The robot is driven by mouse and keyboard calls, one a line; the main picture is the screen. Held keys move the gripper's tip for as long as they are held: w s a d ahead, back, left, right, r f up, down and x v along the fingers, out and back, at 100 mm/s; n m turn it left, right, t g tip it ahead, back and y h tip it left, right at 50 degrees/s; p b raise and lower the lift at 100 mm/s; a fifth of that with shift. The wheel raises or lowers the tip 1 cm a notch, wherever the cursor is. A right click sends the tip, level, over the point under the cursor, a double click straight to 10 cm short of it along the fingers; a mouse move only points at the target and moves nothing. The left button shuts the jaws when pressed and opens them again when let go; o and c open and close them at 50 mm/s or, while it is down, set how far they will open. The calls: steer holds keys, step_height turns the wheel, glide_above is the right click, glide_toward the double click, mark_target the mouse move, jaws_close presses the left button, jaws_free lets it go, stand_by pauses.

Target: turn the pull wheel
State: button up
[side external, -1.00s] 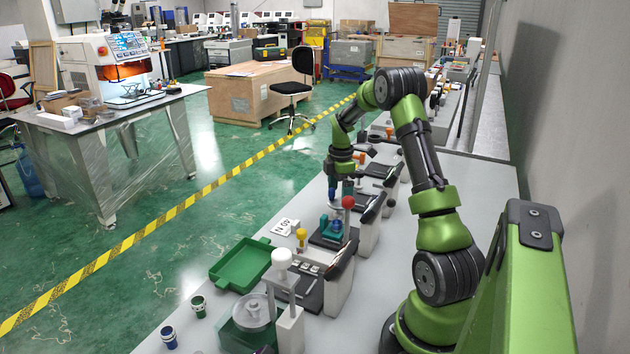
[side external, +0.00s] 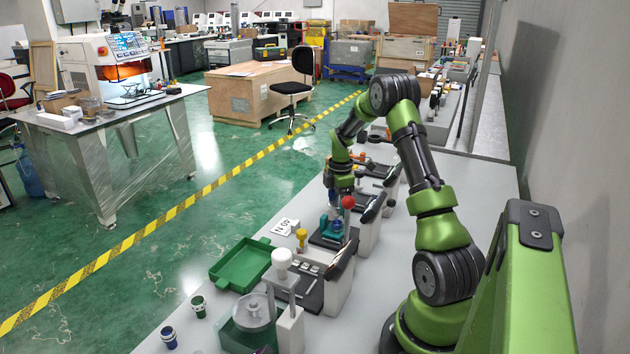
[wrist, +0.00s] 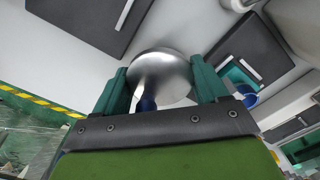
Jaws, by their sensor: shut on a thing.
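A silver round-faced part (wrist: 165,75) lies between the two teal fingers of my gripper (wrist: 163,88) in the wrist view, and my gripper is shut on it. A blue stalk (wrist: 147,103) shows at its near edge. I cannot tell for sure whether this part is the pull wheel. In the side view my gripper (side external: 335,205) points down over the machine row, just above a small teal and blue device (side external: 331,227) on a dark base. The fingertips and the held part are small and partly hidden there.
A red ball-topped lever (side external: 348,202) stands close to the right of my gripper. A green tray (side external: 240,265), a yellow knob (side external: 301,235), a white-knobbed press (side external: 282,258) and two small cups (side external: 198,305) stand nearer the camera. The left bench edge has free room.

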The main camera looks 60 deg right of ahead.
steer(key=shift+m, duration=0.3)
steer(key=m, duration=1.3)
steer(key=shift+m, duration=0.3)
steer(key=m, duration=0.3)
steer(key=shift+m, duration=0.4)
steer(key=m, duration=0.3)
steer(key=shift+m, duration=0.3)
steer(key=m, duration=0.3)
steer(key=shift+m, duration=1.9)
